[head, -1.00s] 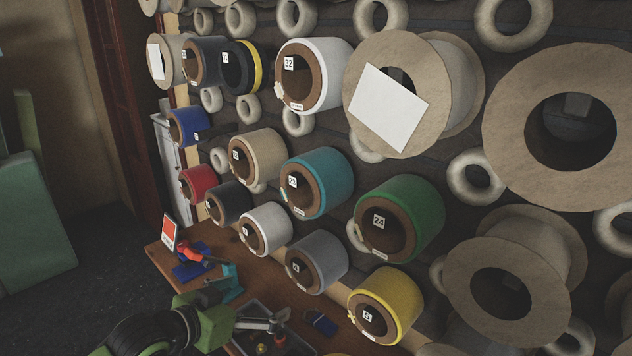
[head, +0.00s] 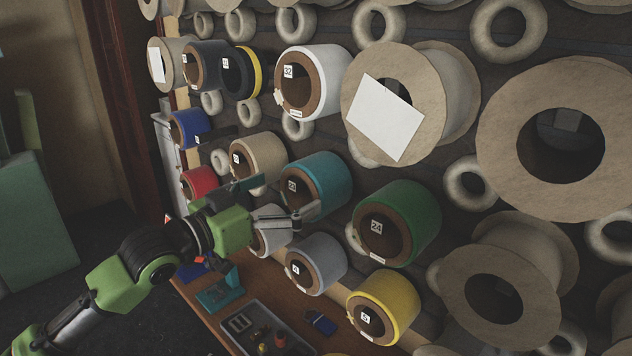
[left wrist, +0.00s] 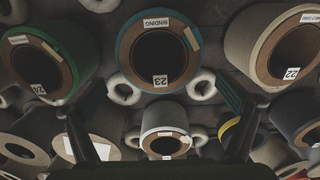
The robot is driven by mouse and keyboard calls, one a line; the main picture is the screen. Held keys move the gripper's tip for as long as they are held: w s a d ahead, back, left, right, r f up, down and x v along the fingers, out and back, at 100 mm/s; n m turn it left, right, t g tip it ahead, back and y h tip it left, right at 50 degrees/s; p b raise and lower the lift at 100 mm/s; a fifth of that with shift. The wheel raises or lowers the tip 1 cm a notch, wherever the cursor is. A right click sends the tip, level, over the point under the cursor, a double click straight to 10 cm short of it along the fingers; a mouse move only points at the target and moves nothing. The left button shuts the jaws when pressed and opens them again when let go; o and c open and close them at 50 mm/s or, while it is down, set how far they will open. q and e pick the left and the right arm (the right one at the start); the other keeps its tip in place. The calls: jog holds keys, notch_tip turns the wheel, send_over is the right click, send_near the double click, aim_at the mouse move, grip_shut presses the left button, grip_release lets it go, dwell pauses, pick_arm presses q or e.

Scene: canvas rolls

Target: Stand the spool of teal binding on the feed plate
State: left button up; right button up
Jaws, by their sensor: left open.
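The spool of teal binding (head: 330,180) sits in the wall rack, lying with its brown open end facing out, between the beige and green rolls. In the left wrist view the teal spool (left wrist: 160,81) is at top centre, upside down, with labels "23" and "BINDING". My left gripper (head: 303,214) is just below and in front of its open end, partly covering its lower edge. In the left wrist view the gripper (left wrist: 162,112) has its fingers wide apart with nothing between them. I cannot pick out the feed plate. My right gripper is out of view.
Close around the teal spool are a green roll (head: 408,230), a grey roll (head: 322,262), a beige roll (head: 262,155) and a white roll partly behind my gripper. Below is a wooden bench (head: 205,312) with a tray (head: 240,308) and a teal item (head: 220,290).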

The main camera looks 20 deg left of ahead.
aim_at(293, 188)
pick_arm(q)
jog(key=x, duration=0.3)
jog(key=shift+w+d+p, duration=0.1)
jog(key=shift+p, duration=0.25)
jog(key=x, duration=0.1)
jog(key=p+x, duration=0.1)
jog(key=x, duration=0.1)
jog(key=p+x, duration=0.1)
jog(key=x, duration=0.1)
jog(key=shift+f, duration=0.3)
jog(key=shift+w+f, duration=0.1)
jog(key=shift+w, duration=0.05)
jog(key=shift+c, duration=1.4)
jog(key=c, duration=1)
